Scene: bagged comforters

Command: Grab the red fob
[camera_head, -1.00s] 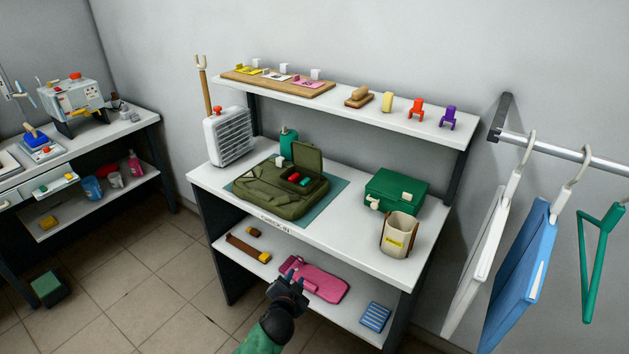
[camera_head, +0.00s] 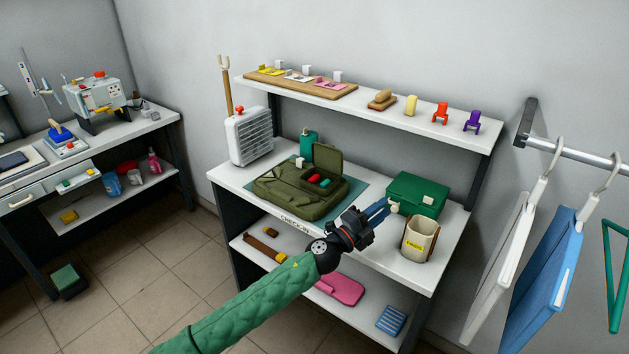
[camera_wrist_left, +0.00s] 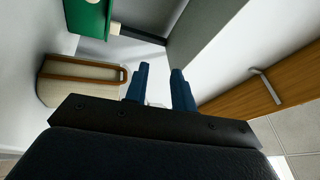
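A small red piece (camera_head: 315,177), which looks like the fob, lies in the open dark pouch of the olive green bag (camera_head: 275,197) on the worktop. A green piece (camera_head: 325,183) lies beside it. My left gripper (camera_head: 384,207) is in front and to the right of the bag, over the worktop's front part, apart from the red piece. In the left wrist view its two blue fingers (camera_wrist_left: 160,84) are apart with nothing between them. The red piece does not show in that view. My right gripper is not in view.
A green case (camera_head: 418,195) and a beige cup with a yellow label (camera_head: 420,238) stand close to my left gripper. An upper shelf (camera_head: 400,122) runs behind the bag. A white fan heater (camera_head: 250,137) stands at the left. Hangers fill the right side.

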